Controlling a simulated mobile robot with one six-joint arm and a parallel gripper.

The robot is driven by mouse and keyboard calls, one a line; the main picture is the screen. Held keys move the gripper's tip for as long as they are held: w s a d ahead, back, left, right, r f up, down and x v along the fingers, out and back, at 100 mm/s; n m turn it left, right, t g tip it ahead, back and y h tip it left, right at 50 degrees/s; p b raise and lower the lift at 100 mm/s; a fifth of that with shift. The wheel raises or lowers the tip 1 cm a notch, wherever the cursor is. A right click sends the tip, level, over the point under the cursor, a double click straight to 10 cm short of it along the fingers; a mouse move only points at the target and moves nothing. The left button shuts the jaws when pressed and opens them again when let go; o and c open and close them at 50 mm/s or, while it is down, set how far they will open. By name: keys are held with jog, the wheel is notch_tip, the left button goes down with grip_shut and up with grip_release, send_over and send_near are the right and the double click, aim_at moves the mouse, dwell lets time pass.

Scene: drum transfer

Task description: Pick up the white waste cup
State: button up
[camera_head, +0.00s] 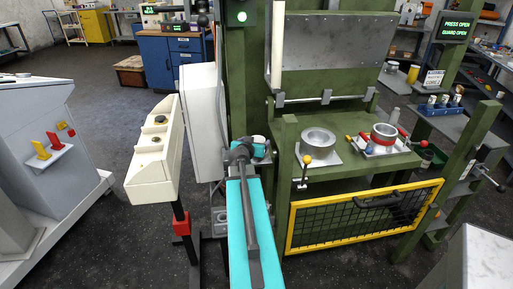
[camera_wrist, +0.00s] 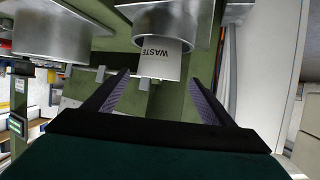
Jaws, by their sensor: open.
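In the wrist view, a pale grey-white cup (camera_wrist: 160,67) with a WASTE label is ahead of my gripper (camera_wrist: 159,77), close to a metal ring or cylinder (camera_wrist: 165,17) at the top of the picture. My fingers are spread wide with nothing between their pads. The cup lies in line with the gap, beyond or near the fingertips; I cannot tell the exact distance. In the head view, my arm ends by the left side of the green press, and the arm hides the cup and my fingers.
The green press frame (camera_head: 287,200) stands close to my arm, with a yellow-edged mesh guard (camera_head: 365,215) low in front. A cream box (camera_head: 154,150) on a post is at left.

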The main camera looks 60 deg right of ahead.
aim_at(258, 138)
jog(key=shift+p+x, duration=0.75)
jog(key=shift+x, duration=0.45)
jog(key=shift+p+x, duration=0.3)
jog(key=shift+x, duration=0.55)
jog(key=c, duration=1.1)
